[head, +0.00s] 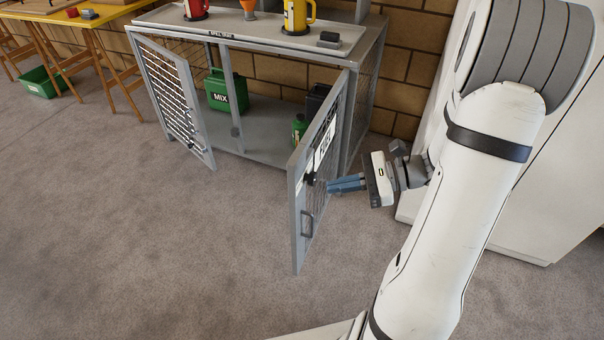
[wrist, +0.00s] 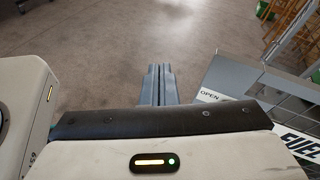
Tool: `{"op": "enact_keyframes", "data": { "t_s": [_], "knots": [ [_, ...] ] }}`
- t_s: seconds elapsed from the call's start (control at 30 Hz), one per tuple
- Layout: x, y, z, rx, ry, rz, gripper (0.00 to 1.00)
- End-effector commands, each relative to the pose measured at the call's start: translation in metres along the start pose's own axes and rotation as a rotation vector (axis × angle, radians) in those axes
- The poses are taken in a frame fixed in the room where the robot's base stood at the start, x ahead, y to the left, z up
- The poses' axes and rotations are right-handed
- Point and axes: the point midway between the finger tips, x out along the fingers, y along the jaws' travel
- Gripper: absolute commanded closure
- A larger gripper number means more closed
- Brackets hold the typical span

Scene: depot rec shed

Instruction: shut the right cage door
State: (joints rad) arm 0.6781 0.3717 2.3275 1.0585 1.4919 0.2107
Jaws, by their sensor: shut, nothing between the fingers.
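The right cage door (head: 318,178), a grey frame with mesh and a FUEL sign, stands swung open toward the front of the cage in the head view. Its handle (head: 307,223) is low near its free edge. My gripper (head: 332,185) is shut and empty, on the right side of the door, with its fingertips close to the door panel. Whether they touch it I cannot tell. In the wrist view my shut fingers (wrist: 160,85) point over bare floor, and the door with its FUEL sign (wrist: 299,143) is at the lower right.
The left cage door (head: 180,100) also stands open. Inside the cage are a green MIX can (head: 226,92), a green bottle (head: 299,128) and a dark container (head: 318,98). Red and yellow cans stand on top. A white cabinet (head: 545,190) is at the right. The carpet in front is clear.

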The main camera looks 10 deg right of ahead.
Motion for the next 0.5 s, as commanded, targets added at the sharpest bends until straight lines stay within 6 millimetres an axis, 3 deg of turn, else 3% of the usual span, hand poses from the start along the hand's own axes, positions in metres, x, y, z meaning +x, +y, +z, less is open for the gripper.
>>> {"op": "enact_keyframes", "data": {
  "t_s": [0.03, 0.2, 0.37, 0.5],
  "knots": [
    [-0.005, -0.006, -0.033, 0.066, -0.056, -0.083, 1.0],
    [-0.032, -0.028, -0.076, 0.193, -0.194, -0.291, 1.0],
    [-0.043, -0.036, -0.09, 0.233, -0.246, -0.369, 1.0],
    [-0.033, -0.042, -0.088, 0.235, -0.25, -0.375, 1.0]
  ]
}}
